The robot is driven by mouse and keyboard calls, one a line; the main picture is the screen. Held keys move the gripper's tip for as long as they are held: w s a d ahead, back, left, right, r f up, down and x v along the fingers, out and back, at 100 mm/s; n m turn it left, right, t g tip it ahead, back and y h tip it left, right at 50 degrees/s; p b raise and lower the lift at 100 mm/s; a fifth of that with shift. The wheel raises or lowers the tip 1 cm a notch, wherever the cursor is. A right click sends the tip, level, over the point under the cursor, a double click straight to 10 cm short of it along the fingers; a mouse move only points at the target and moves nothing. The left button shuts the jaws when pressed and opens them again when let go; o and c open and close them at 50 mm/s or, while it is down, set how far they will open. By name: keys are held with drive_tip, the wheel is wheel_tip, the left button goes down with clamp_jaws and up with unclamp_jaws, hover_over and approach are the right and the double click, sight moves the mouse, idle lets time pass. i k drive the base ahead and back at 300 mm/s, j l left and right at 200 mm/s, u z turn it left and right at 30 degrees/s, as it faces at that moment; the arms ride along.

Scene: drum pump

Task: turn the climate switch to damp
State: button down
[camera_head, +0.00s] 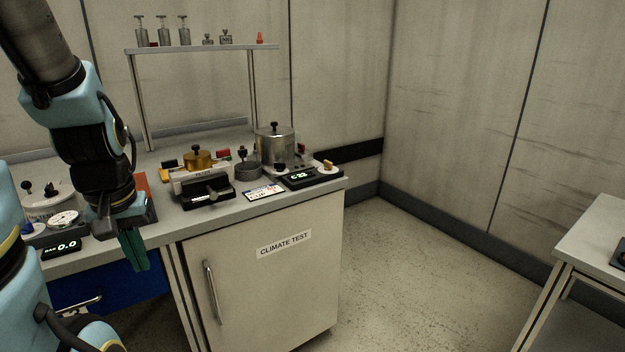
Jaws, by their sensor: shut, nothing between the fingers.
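The cabinet door (262,285) at the front of the bench carries a "CLIMATE TEST" label. Above it, near the bench's right corner, a small yellow knob (328,164) sits on a pale round base beside a black box with a lit green display (299,176). This knob may be the climate switch; its markings and setting are too small to read. My gripper (136,252) has green fingers, pointing down and shut with nothing between them. It hangs at the bench's front edge, well left of the knob and apart from it.
A brass-topped device (198,160), a small grey pot (248,171), a large metal pot (274,145) and a label card (262,193) crowd the benchtop. A raised shelf (205,48) holds several small items. Another table (595,240) stands at right, with open floor between.

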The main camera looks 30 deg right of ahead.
sight(328, 165)
drive_tip(key=l+u, duration=0.15)
drive_tip(key=l, duration=0.3)
drive_tip(key=k+l+u, duration=0.2)
drive_tip(key=l, duration=0.3)
drive_tip(key=l+u, duration=0.15)
drive_tip(key=l, duration=0.3)
